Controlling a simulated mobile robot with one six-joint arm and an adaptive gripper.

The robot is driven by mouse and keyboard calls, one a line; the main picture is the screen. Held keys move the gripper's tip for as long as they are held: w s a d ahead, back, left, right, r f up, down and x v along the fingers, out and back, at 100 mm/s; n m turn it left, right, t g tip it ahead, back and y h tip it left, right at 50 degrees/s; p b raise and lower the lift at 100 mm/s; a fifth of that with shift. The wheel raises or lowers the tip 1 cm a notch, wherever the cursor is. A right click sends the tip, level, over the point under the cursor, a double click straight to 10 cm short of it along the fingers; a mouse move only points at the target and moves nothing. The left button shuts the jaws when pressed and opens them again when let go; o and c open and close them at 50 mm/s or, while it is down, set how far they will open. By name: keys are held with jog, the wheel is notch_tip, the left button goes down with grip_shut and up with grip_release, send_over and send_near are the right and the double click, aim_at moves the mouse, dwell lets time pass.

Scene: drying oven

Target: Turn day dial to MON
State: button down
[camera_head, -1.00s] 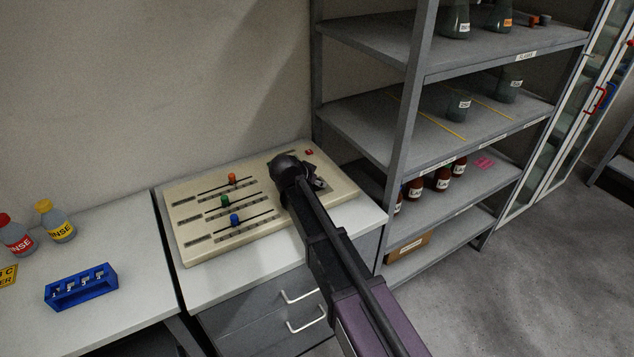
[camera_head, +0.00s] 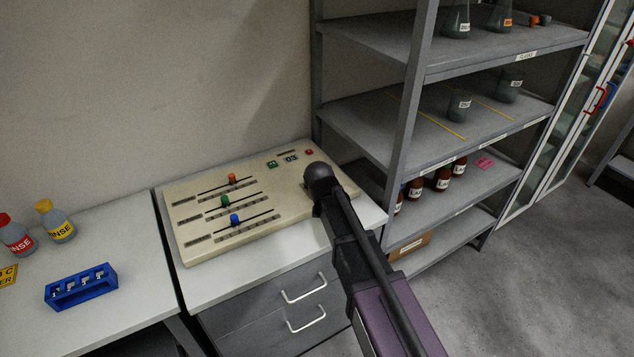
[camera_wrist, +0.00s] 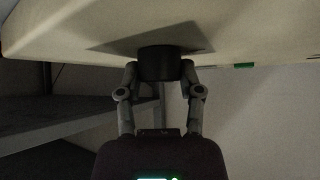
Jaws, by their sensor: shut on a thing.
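The day markings around the dial cannot be read. In the head view the cream control panel (camera_head: 218,234) lies on a white-topped cabinet, and my arm end (camera_head: 320,178) is over its right part, hiding the dial and fingers.
The panel has red-orange (camera_head: 232,178), green (camera_head: 225,201) and blue (camera_head: 235,218) slider knobs. A small display (camera_head: 291,158) and a red button (camera_head: 309,152) are at its back right. A shelf post (camera_head: 404,130) stands close to the right. Rinse bottles (camera_head: 58,228) and a blue rack (camera_head: 82,289) are left.

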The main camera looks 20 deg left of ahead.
jog(key=n+g+y, duration=0.1)
jog(key=n, duration=0.1)
jog(key=n+g+y, duration=0.1)
jog(key=n+y, duration=0.1)
jog(key=n, duration=0.1)
jog(key=shift+n+g, duration=0.3)
jog(key=shift+n+g+y, duration=0.8)
jog(key=shift+n+g, duration=0.1)
jog(key=shift+n, duration=0.5)
jog(key=shift+s, duration=0.1)
jog(key=shift+c, duration=1.3)
grip_release()
jog(key=shift+r, duration=0.15)
